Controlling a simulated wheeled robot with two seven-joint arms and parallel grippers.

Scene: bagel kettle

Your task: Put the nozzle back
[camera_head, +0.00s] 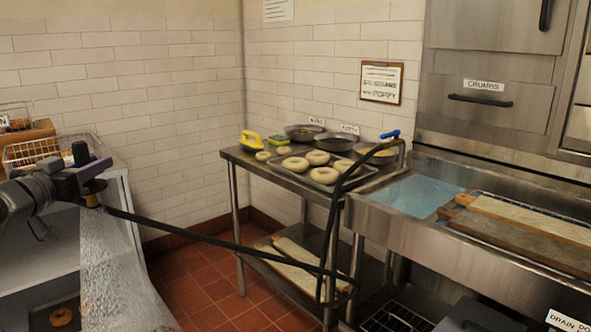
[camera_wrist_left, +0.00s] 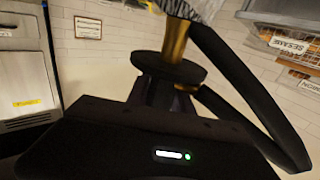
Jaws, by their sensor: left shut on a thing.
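My left gripper (camera_head: 88,182) is at the left of the head view, shut on the nozzle. The nozzle's brass tip (camera_head: 92,200) shows just under the fingers, and a whitish spray (camera_head: 108,265) runs down from it. In the left wrist view, the brass nozzle (camera_wrist_left: 175,43) stands above a black disc, with the spray at its end. A black hose (camera_head: 215,242) runs from the nozzle across to the steel table and loops up by a blue-ended fitting (camera_head: 390,134). The hose also shows in the left wrist view (camera_wrist_left: 240,90). My right gripper is not visible.
A steel table (camera_head: 232,157) carries a tray of bagels, bowls and a yellow object (camera_head: 250,140). A sink with blue water (camera_head: 420,195) and boards (camera_head: 520,232) are at the right. Wire baskets (camera_head: 30,152) stand at the left. Red tiled floor lies between.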

